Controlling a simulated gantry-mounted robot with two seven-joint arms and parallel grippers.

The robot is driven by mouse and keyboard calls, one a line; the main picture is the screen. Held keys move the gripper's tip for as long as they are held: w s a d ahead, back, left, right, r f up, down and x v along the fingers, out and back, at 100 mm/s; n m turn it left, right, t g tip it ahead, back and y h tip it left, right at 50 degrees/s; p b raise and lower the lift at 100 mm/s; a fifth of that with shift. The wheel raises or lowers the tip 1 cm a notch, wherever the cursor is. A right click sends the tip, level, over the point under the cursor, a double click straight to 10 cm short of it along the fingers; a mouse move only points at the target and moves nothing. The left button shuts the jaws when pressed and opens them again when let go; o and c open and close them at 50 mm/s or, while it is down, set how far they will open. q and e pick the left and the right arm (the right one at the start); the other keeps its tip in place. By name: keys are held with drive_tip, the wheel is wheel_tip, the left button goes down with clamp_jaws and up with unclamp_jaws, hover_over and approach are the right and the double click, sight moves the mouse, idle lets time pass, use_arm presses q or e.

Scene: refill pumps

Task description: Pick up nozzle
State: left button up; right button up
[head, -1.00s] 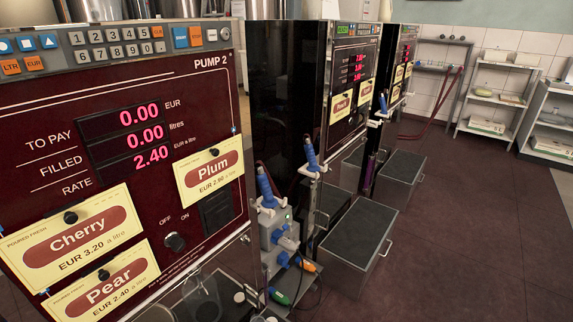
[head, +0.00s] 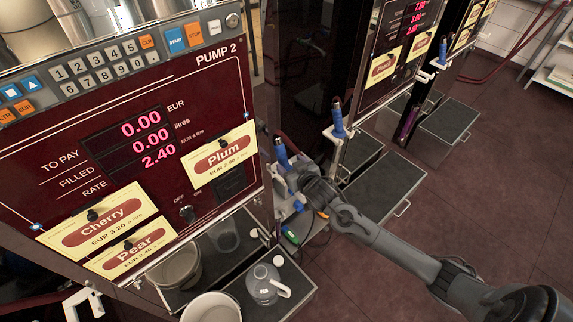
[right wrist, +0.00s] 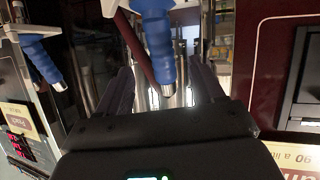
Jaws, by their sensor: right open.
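A blue-gripped nozzle (head: 282,153) hangs at the right side of Pump 2, in its white holder. It also shows in the right wrist view (right wrist: 156,38), upper middle, with its metal end pointing down. My right gripper (head: 297,176) is at this nozzle, just below and beside its blue grip in the head view. In the right wrist view my gripper (right wrist: 162,84) has its dark fingers apart, one on each side of the nozzle's metal end. I cannot tell whether either finger touches it. The gripper partly hides the holder in the head view. My left gripper is not in view.
Another blue nozzle (head: 338,118) hangs on the pump behind, and shows at left in the right wrist view (right wrist: 40,58). A glass jug (head: 265,284) and white bucket (head: 211,308) stand low before Pump 2 (head: 150,150). Open floor (head: 500,190) lies right.

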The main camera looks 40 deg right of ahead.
sight(284, 159)
drive_tip(key=shift+x, duration=1.05)
drive_tip(key=shift+w+d+f+b, duration=0.15)
drive_tip(key=shift+w+f+b, duration=0.2)
drive_tip(key=shift+w, duration=0.2)
drive_tip(key=b+x, duration=0.1)
drive_tip(key=x, duration=0.2)
drive_tip(key=shift+w, duration=0.2)
drive_tip(key=shift+w+d+f, duration=0.1)
drive_tip(key=shift+w+f, duration=0.1)
drive_tip(key=shift+w, duration=0.25)
drive_tip(key=shift+c, duration=0.3)
drive_tip(key=c, duration=1.1)
drive_tip(key=shift+r, duration=0.1)
